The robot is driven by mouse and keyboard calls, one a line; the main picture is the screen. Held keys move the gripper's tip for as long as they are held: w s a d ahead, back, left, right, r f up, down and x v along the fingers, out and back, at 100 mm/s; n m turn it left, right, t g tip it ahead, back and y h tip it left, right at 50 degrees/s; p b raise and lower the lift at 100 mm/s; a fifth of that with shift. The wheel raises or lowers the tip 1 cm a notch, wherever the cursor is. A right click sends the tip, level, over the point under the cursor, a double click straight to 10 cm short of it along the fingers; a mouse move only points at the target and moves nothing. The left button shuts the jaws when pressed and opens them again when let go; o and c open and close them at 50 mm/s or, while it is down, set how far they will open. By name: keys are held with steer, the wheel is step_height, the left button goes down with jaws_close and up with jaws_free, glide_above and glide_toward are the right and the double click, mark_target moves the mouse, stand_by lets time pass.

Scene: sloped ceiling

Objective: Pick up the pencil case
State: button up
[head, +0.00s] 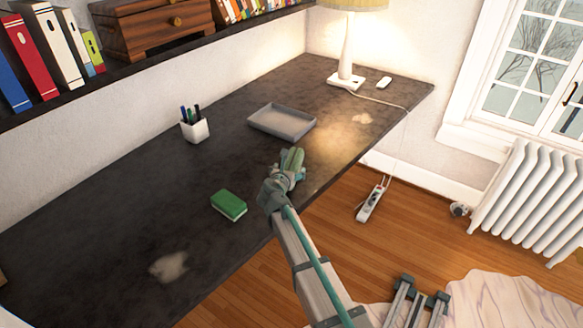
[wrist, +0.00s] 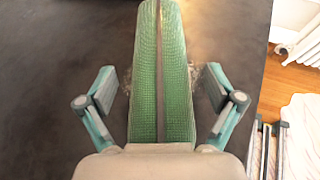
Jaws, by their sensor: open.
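The pencil case (wrist: 147,60) is long, green and ribbed, with a dark zip line running along its middle. In the wrist view it lies lengthwise between the two fingers of my gripper (wrist: 160,88). The fingers are open, one on each side, with a visible gap to the case on both sides. Its near end is hidden behind the gripper's body. In the head view the case (head: 292,159) lies near the front edge of the dark desk, partly covered by my gripper (head: 288,173).
A grey tray (head: 282,122), a white pen cup (head: 195,130) and a lamp (head: 345,60) stand further back. A shelf (head: 150,55) overhangs the back left. The desk's front left is clear.

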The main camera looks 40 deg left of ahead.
steer(key=shift+c, duration=0.4)
steer(key=shift+d, duration=0.1)
steer(key=c, duration=1.3)
steer(key=shift+o, duration=0.2)
